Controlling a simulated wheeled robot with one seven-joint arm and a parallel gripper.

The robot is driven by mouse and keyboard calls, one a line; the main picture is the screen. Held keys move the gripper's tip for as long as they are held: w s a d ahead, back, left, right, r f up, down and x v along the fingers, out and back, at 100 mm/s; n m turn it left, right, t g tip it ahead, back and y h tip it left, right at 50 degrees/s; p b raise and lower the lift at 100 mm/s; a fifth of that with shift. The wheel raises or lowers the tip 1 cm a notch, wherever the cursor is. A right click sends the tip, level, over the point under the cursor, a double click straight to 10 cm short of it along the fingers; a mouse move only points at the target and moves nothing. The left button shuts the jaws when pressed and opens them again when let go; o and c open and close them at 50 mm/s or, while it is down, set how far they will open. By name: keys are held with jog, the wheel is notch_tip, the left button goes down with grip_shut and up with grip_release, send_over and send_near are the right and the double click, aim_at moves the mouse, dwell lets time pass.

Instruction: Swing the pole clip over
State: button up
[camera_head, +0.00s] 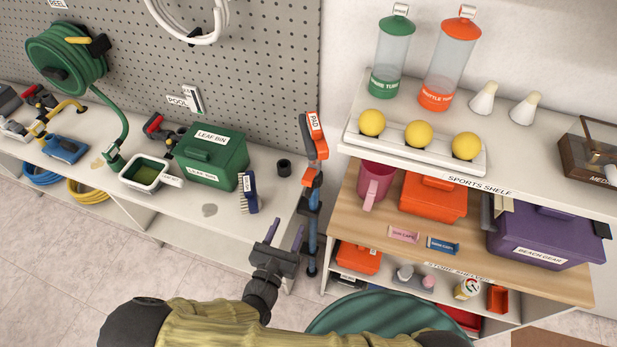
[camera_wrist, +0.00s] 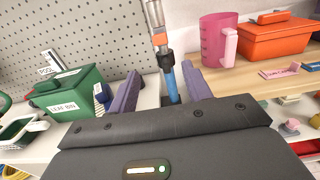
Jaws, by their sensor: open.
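A blue pole (camera_head: 312,243) stands upright at the gap between the left counter and the right shelf unit. Its upper end carries orange and dark parts and a tag reading PAD (camera_head: 314,121). A dark collar (camera_head: 312,197) sits partway up the pole; I cannot tell whether it is the clip. My gripper (camera_head: 284,234) is open, just left of the pole and below the collar. In the wrist view, the pole (camera_wrist: 171,84) and collar (camera_wrist: 165,60) appear between the two purple fingers (camera_wrist: 160,80), beyond them. I see no contact. The pole's lower wrist-view part is hidden behind my gripper body.
A green leaf bin (camera_head: 212,155), a brush (camera_head: 249,192) and a dark cup (camera_head: 284,167) stand on the left counter. A pink jug (camera_head: 375,184) and orange box (camera_head: 434,197) stand on the right shelf, near the pole. A pegboard (camera_head: 270,60) rises behind.

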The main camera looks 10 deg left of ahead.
aim_at(306, 185)
jog(key=w+p, duration=0.1)
jog(key=w, duration=0.4)
jog(key=w+d+p, duration=0.1)
jog(key=w+p, duration=0.1)
jog(key=w, duration=0.4)
jog(key=w+p, duration=0.2)
jog(key=w, duration=0.4)
jog(key=shift+d, duration=0.15)
jog(key=shift+c, duration=0.4)
jog(key=c, duration=0.9)
